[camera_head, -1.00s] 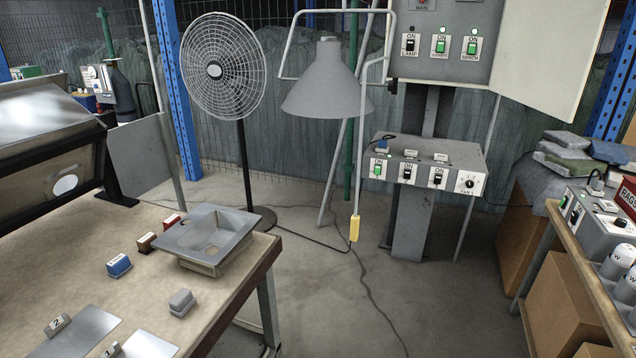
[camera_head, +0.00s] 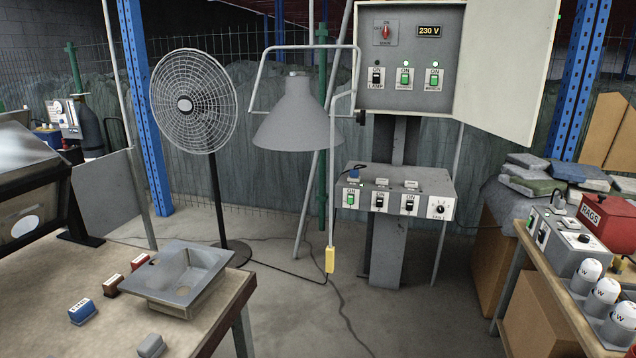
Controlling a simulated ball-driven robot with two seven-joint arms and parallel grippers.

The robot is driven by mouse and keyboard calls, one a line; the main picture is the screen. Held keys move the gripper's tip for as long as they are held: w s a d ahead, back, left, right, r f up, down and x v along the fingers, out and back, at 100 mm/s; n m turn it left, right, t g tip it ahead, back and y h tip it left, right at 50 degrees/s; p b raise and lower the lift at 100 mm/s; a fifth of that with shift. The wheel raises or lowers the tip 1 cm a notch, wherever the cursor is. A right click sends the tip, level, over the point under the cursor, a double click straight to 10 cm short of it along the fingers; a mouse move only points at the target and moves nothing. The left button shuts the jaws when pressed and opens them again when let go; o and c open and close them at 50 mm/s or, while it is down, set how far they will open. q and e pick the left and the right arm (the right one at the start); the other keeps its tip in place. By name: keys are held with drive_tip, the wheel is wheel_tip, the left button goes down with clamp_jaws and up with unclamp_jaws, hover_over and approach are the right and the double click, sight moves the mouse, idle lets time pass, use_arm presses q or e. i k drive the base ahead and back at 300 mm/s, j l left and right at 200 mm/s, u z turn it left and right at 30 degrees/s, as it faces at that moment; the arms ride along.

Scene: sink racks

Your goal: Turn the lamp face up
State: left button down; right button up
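The lamp (camera_head: 297,115) has a grey cone shade that hangs with its wide open side facing down. It is held in a light metal yoke (camera_head: 262,80) on a pole, with a small dark knob (camera_head: 361,118) on the right of the yoke. A yellow piece (camera_head: 330,260) sits low on the pole, joined to a cable on the floor. Neither of my grippers shows in the head view.
A standing fan (camera_head: 195,101) is left of the lamp. An open electrical cabinet (camera_head: 410,75) and a switch box (camera_head: 398,192) stand to its right. A workbench (camera_head: 60,290) with a metal sink (camera_head: 178,275) fills the lower left. A side table with bulbs (camera_head: 606,292) is at right.

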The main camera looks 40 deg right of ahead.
sight(297, 122)
drive_tip(key=l+z, duration=0.15)
drive_tip(key=z, duration=0.25)
drive_tip(key=i+l+z, duration=0.1)
drive_tip(key=z, duration=0.35)
drive_tip(key=i, duration=0.05)
